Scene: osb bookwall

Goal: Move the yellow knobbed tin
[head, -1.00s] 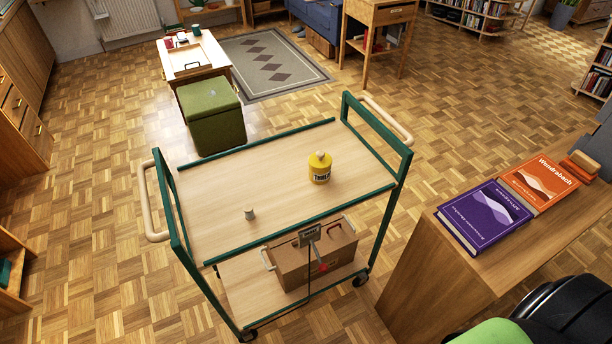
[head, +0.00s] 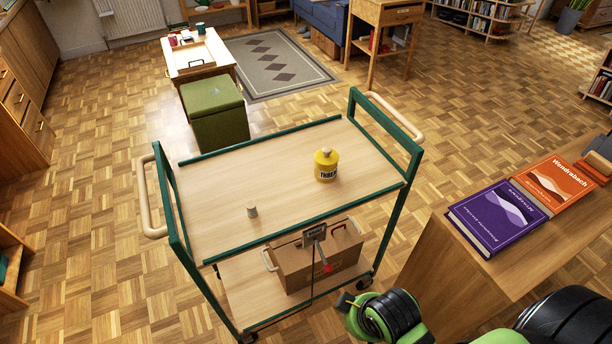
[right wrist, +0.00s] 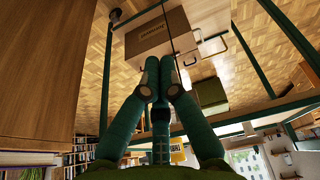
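The yellow knobbed tin (head: 326,167), with a pale knob and a dark-lettered label, stands upright on the top shelf of the green-framed cart (head: 225,190), towards its right end. A yellow patch (right wrist: 177,152), probably the tin, shows low in the right wrist view, partly hidden by my fingers. My right gripper (right wrist: 160,62) has its teal fingers together with nothing between them. In the head view my right arm enters at bottom right, apart from the tin and below the cart's right end. My left gripper is not in view.
A small grey cylinder (head: 252,211) stands on the same shelf. A cardboard box (head: 318,262) sits on the cart's lower shelf. Green end frames and pale handles (head: 395,117) rise at both cart ends. Purple (head: 497,217) and orange (head: 545,185) books lie on a wooden top at right.

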